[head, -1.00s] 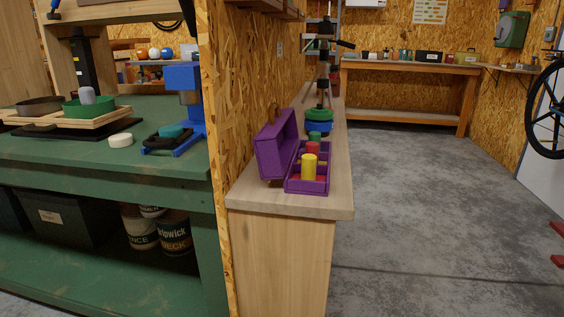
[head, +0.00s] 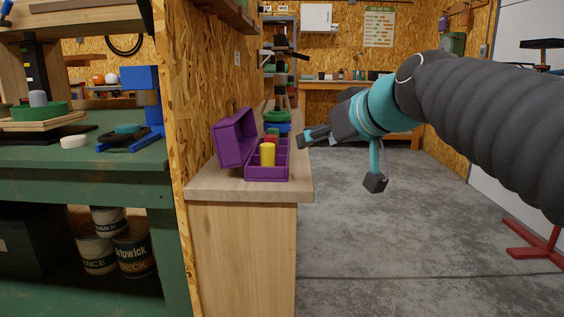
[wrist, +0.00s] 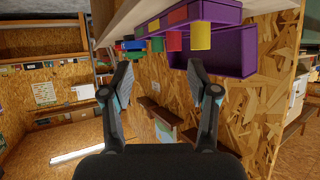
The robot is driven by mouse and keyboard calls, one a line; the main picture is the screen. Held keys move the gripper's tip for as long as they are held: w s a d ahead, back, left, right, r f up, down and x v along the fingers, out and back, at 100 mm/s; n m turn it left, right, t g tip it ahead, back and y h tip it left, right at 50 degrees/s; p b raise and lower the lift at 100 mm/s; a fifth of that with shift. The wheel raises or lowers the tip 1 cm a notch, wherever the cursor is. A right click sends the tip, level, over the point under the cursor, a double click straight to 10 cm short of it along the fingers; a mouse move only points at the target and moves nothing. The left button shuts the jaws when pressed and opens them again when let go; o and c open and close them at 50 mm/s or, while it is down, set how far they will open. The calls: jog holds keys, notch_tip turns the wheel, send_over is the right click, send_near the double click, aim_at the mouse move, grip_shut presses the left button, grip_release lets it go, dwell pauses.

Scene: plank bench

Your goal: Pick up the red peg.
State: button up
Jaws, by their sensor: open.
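The red peg (head: 272,142) stands upright in a purple tray (head: 266,178), just behind a taller yellow peg (head: 268,154) that hides much of it. A green peg stands behind the red one. The wrist view is upside down; there the red peg (wrist: 174,41) hangs between the yellow peg (wrist: 200,36) and the green peg (wrist: 157,44). My gripper (head: 308,139) is in the air to the right of the tray, pointing left across the bench edge. It is apart from the pegs. In the wrist view its fingers (wrist: 160,82) are spread with nothing between them.
The purple tray's lid (head: 236,138) stands open on the left, against the chipboard wall (head: 205,90). Blue and green round parts (head: 277,121) of a machine stand behind the tray. The bench's front corner (head: 235,190) is bare.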

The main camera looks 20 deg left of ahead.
jog(key=n+y, duration=0.1)
send_near(271, 136)
jog(key=x, duration=0.4)
jog(key=shift+p+x, duration=0.3)
jog(key=shift+x, duration=2.9)
jog(key=c, duration=1.1)
